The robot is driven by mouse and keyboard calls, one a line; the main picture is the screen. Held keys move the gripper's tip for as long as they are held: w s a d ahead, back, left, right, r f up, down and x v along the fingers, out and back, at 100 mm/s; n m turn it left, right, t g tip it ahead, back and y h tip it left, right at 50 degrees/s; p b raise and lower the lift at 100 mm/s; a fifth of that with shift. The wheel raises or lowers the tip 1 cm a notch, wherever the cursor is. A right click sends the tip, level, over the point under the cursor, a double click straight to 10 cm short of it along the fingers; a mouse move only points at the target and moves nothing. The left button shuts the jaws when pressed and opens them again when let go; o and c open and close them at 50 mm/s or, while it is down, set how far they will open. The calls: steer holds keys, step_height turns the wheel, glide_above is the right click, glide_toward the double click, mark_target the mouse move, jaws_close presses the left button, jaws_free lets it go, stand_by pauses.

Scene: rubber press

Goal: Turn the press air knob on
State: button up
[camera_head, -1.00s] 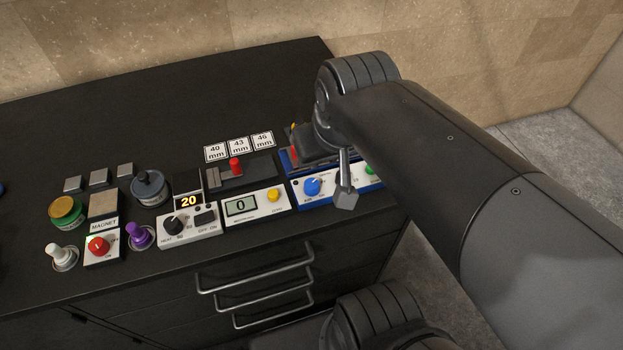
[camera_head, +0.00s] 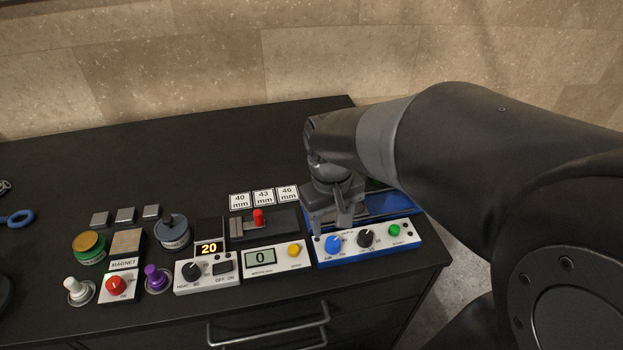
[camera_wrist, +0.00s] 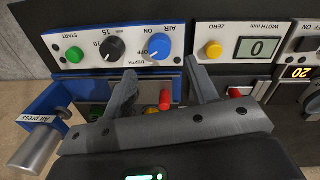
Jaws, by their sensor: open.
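The blue air knob (camera_head: 333,243) sits at the left end of the white front panel (camera_head: 372,255) of the blue air press. In the wrist view the knob (camera_wrist: 158,46) shows upside down beside its AIR, ON and OFF marks; its exact setting is hard to read. My gripper (camera_head: 331,227) is open and points down just behind the knob. In the wrist view the fingertips of my gripper (camera_wrist: 160,68) lie to either side of the knob's line, and nothing is between them. I cannot tell whether they touch the panel.
A black depth knob (camera_head: 366,238) and a green start button (camera_head: 394,230) stand right of the air knob. The width display box with a yellow zero button (camera_head: 294,250) is close on the left. My arm hides much of the press.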

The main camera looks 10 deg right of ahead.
mark_target(332, 241)
steer(key=f, duration=0.6)
steer(key=shift+d+f, duration=0.15)
steer(key=shift+d, duration=0.05)
steer(key=shift+c, duration=0.2)
steer(key=c, duration=0.9)
